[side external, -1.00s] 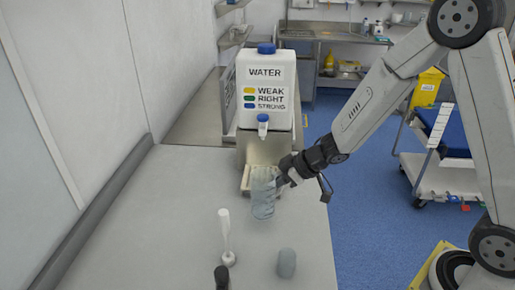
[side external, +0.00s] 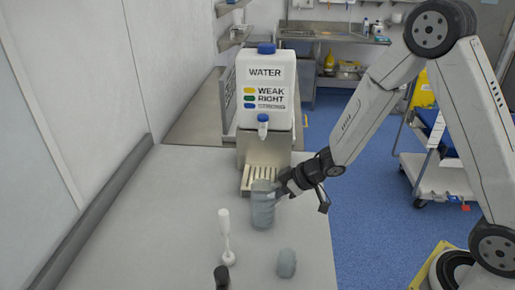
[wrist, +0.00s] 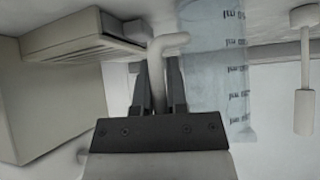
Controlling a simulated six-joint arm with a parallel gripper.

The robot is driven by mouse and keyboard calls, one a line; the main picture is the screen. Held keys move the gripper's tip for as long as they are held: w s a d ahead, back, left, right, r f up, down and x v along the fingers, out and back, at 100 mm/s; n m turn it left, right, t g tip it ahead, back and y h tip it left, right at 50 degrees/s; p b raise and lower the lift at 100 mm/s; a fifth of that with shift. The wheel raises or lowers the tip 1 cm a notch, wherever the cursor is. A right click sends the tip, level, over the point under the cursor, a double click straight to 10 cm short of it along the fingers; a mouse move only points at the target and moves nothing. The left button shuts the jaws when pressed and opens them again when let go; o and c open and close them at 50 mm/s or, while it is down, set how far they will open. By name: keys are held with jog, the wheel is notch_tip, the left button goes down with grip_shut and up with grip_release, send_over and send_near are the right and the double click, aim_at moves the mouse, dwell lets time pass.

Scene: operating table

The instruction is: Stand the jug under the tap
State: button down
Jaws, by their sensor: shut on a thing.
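The clear jug (side external: 262,208) with printed volume marks stands upright just in front of the drip tray, on the camera's side of it. My gripper (wrist: 160,85) is shut on the jug's pale handle (wrist: 157,60), with one finger on each side. The jug's body also shows in the wrist view (wrist: 215,65). The tap (side external: 262,128) is on the front of the white water container (side external: 266,90). Below the tap is the slatted drip tray (side external: 260,176), empty. I cannot tell whether the jug's base touches the table.
A white long-handled tool (side external: 225,238) stands left of the jug, towards the camera. A grey rounded object (side external: 286,263) and a dark-topped object (side external: 222,277) are near the front. The grey table (side external: 150,220) is clear on the left. A wall bounds it there.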

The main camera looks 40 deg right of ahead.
jog(key=shift+f, duration=0.1)
jog(key=c, duration=0.7)
grip_release()
jog(key=shift+o, duration=0.2)
jog(key=shift+s+d+r, duration=0.15)
jog(key=shift+s+r, duration=0.05)
jog(key=shift+r, duration=0.25)
jog(key=v, duration=1.1)
jog(key=shift+s+r, duration=0.1)
jog(key=shift+d, duration=0.1)
